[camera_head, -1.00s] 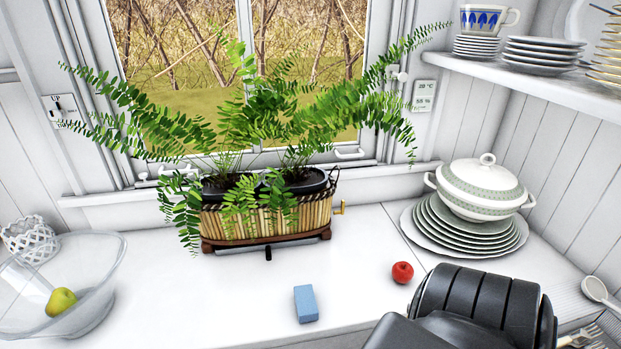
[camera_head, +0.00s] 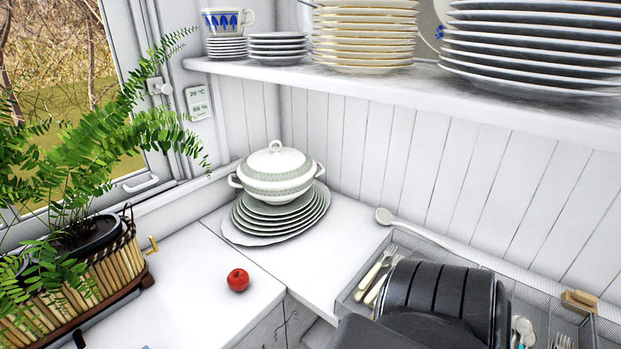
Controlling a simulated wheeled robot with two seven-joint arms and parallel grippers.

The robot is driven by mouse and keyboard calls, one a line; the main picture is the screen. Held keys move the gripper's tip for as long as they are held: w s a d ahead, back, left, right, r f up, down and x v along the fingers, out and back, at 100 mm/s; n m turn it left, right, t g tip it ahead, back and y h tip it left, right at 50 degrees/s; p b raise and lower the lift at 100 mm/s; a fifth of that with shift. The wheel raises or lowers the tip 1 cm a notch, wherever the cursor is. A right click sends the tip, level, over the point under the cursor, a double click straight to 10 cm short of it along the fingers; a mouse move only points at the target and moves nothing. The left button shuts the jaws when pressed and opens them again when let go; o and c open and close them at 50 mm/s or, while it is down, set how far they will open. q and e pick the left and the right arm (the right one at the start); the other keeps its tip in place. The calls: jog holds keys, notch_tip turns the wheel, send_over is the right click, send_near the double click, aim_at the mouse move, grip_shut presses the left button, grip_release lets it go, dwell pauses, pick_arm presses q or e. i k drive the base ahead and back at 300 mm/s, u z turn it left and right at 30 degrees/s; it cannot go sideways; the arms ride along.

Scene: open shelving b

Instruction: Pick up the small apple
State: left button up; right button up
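Dark grey ribbed arm parts of mine show at the lower right, over the cutlery tray. No gripper fingers can be made out, so I cannot see whether either gripper is open or shut. Nothing visible touches the apple.
A lidded tureen (camera_head: 277,172) stands on stacked plates (camera_head: 276,216) behind the apple. A potted fern (camera_head: 83,248) is at left. A cutlery tray (camera_head: 345,298) is at right. A shelf (camera_head: 400,86) with dishes hangs above. Counter around the apple is clear.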

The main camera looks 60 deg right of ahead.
aim_at(238, 279)
jog(key=z, duration=0.7)
jog(key=k, duration=1.15)
jog(key=z, duration=0.75)
jog(key=i, duration=1.05)
jog(key=z, duration=0.6)
